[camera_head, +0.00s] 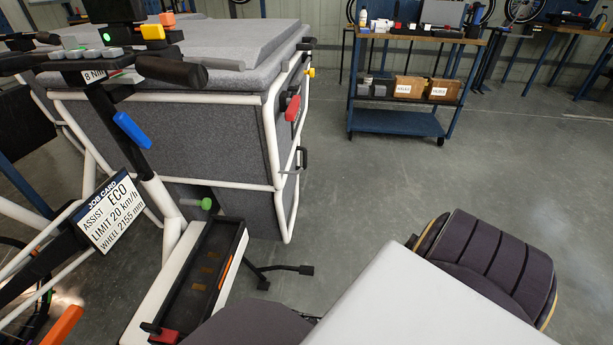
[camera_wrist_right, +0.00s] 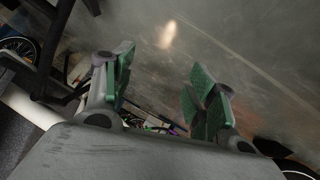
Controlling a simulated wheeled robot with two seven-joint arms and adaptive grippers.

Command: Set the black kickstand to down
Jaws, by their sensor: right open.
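The black kickstand (camera_head: 282,269) shows in the head view low on the cargo bike, beside the black battery tray. Two thin legs with small feet stick out toward the right near the floor; my own body hides part of the area below. I cannot tell whether the feet touch the floor. My right gripper (camera_wrist_right: 162,92) is open and empty in the right wrist view, its green pads apart above grey floor. Dark bars (camera_wrist_right: 55,45) cross the upper left of that view; I cannot tell whether they are the kickstand. My left gripper is not in view.
The bike's grey cargo box (camera_head: 190,120) has a white tube frame (camera_head: 268,130), a red lever (camera_head: 292,108) and a green knob (camera_head: 206,204). A job card (camera_head: 108,212) hangs at left. A blue cart (camera_head: 400,121) stands behind. Floor between is clear.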

